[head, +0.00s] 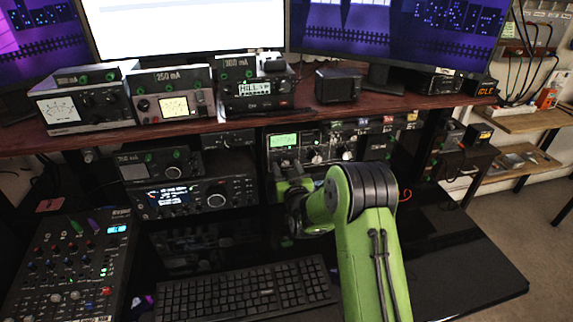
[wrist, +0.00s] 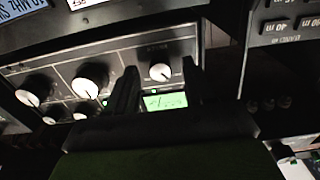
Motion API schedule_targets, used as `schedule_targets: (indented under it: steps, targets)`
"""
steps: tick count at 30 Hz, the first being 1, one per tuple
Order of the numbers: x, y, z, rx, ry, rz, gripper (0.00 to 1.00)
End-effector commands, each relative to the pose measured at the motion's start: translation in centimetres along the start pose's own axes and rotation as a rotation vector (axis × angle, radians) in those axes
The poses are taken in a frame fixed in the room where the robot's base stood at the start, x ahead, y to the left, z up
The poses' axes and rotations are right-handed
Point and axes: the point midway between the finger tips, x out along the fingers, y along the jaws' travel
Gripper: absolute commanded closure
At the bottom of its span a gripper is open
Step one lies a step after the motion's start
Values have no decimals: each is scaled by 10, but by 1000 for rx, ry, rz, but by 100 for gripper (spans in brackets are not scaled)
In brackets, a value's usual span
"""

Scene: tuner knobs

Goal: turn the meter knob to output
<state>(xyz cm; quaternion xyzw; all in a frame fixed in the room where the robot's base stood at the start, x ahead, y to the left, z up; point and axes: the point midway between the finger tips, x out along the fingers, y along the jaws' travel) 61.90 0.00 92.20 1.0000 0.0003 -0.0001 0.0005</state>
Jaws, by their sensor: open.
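The tuner (head: 300,143) with a lit green meter (head: 284,141) stands on the lower level under the wooden shelf. In the wrist view its panel appears upside down, with the green meter (wrist: 166,100) and a small white-faced knob (wrist: 160,72) above it in the picture. The knob's label is too small to read. My gripper (wrist: 159,68) is open, with one dark finger on each side of this knob. I cannot tell whether the fingers touch it. In the head view my green arm hides part of the tuner and my gripper's fingertips are hard to make out.
Larger knobs (wrist: 92,79) sit left of the fingers in the wrist view. A radio (head: 190,197) stands left of the tuner. A keyboard (head: 240,290) and a mixer (head: 68,265) lie in front. The wooden shelf edge (head: 230,122) runs above the tuner.

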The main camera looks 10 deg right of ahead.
Motion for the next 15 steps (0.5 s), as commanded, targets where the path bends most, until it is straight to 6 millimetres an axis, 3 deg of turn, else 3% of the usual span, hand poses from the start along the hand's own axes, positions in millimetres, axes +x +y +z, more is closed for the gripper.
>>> schedule_targets:
  steps: [10,15]
  targets:
    - [8,0,0,1,0,0,49]
    - [8,0,0,0,0,0,75]
